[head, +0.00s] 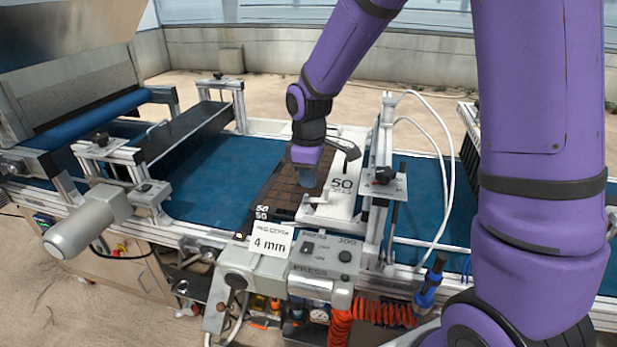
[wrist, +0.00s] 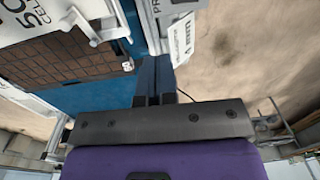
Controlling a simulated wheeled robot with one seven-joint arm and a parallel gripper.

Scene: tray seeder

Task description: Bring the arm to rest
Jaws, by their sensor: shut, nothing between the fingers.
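My purple arm reaches over the machine from the right in the head view. My gripper (head: 306,176) hangs above the dark brown cell tray (head: 285,192), beside the white plate marked 50 (head: 345,200). In the wrist view my gripper (wrist: 156,62) shows its two dark fingers together with nothing between them. The tray (wrist: 80,52) lies to the left of the fingers there, on the blue belt (wrist: 100,95). I cannot tell the exact height of the fingertips above the tray.
A metal frame with a black knob (head: 383,175) and white hoses (head: 440,150) stands right of the tray. A control box (head: 290,272) with a 4 mm card (head: 269,242) is at the front edge. A motor (head: 85,225) juts out at left. The blue belt (head: 205,185) left of the tray is clear.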

